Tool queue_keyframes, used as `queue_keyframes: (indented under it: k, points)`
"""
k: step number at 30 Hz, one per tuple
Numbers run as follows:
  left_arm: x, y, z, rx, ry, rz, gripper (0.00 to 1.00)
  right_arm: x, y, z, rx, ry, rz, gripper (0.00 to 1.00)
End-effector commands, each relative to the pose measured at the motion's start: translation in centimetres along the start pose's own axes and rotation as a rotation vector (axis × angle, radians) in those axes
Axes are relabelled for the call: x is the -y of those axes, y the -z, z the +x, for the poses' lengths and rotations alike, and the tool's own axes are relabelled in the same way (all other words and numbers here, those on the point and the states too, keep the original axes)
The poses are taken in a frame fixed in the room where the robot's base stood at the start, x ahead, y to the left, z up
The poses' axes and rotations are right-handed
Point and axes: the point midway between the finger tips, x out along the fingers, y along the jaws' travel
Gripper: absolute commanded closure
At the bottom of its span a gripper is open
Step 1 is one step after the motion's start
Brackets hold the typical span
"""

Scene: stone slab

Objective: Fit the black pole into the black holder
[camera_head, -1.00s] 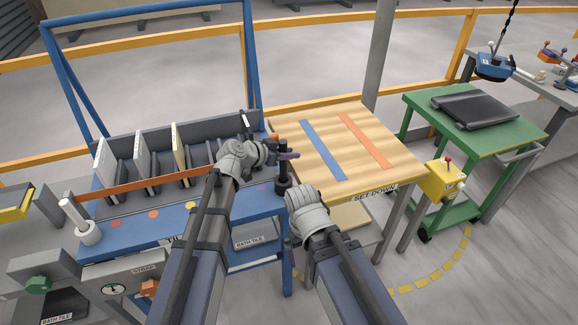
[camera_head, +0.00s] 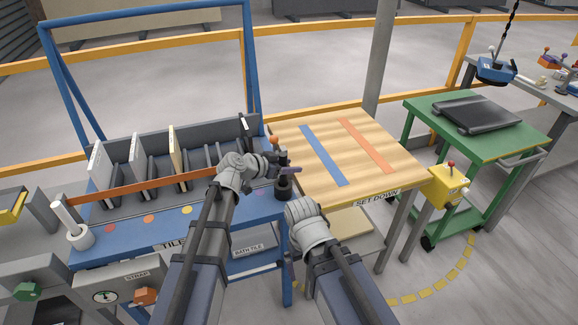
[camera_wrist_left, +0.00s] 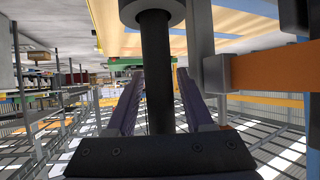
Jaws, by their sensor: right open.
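The black pole (camera_head: 282,157) stands upright at the right end of the blue bench, its lower end in the black holder (camera_head: 284,190). How deep it sits inside is hidden. My left gripper (camera_head: 284,168) reaches across the pole from the left and is shut on it above the holder. In the left wrist view the pole (camera_wrist_left: 156,70) runs between the two purple fingers, and the holder's rim (camera_wrist_left: 152,12) shows at the top. My right gripper (camera_head: 306,212) is to the right of and below the holder, beside the wooden table; its fingers are mostly hidden.
A white pole in a holder (camera_head: 80,237) stands at the bench's left end. A rack with upright tiles (camera_head: 137,160) and an orange strap (camera_head: 140,185) lie left of my left gripper. The wooden table (camera_head: 365,185) on the right is clear. A green cart (camera_head: 425,120) stands beyond it.

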Motion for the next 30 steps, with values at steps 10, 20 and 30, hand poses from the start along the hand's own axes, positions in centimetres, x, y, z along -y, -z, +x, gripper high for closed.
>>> queue_keyframes:
  k: [10, 20, 30]
  points:
    - [0.0, 0.3, -0.1, 0.0, 0.0, 0.0, 0.4, 0.0, 0.0, -0.3, 0.0, 0.0, 0.0, 0.0]
    - [-0.2, 0.6, -6.0, 0.0, 0.003, -0.002, 0.4, -0.3, -0.2, -3.4, 0.0, 0.0, 0.0, 0.0]
    - [0.0, 0.4, -11.3, 0.0, 0.002, -0.001, 0.4, -0.6, -0.3, -5.7, 0.0, 0.0, 0.001, 0.0]
